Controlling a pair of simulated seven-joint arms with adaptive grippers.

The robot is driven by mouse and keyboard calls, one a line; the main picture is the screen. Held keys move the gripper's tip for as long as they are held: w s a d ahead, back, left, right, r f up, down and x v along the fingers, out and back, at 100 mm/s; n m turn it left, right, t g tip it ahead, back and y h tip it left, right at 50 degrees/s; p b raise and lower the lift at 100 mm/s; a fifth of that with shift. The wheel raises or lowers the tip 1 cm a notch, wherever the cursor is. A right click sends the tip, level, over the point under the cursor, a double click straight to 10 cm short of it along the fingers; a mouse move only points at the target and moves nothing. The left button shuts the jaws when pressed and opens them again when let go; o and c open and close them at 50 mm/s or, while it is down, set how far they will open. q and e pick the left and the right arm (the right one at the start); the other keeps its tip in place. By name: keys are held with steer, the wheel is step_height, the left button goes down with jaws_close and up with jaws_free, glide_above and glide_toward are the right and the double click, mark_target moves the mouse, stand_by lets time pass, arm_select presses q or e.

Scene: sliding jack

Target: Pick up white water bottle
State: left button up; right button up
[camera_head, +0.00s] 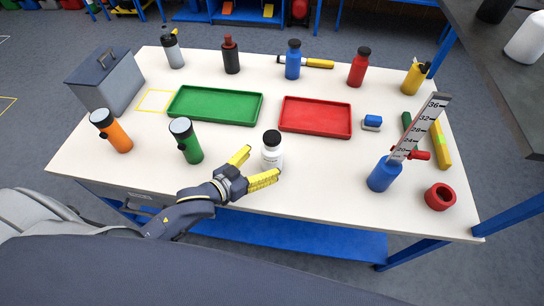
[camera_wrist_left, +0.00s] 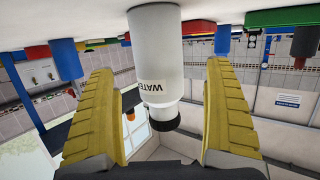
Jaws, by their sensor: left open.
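The white water bottle (camera_head: 272,150) with a black cap stands upright near the front middle of the table. My left gripper (camera_head: 263,167) is open, with its yellow fingers pointing at the bottle from the front left. In the left wrist view, which is upside down, the bottle (camera_wrist_left: 158,60) with its "WATER" label shows between the two spread fingers (camera_wrist_left: 160,110). Gaps show on both sides of it, so the fingers are not closed on it. My right gripper is not in view.
A green flashlight (camera_head: 186,141) stands left of the gripper. Behind the bottle lie a green tray (camera_head: 215,104) and a red tray (camera_head: 315,117). The tabletop between bottle and jack is clear.

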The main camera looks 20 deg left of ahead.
arm_select(q)
steer(key=shift+x, duration=2.65)
steer(key=shift+r, duration=0.1)
steer(key=shift+c, duration=0.6)
steer(key=c, duration=1.3)
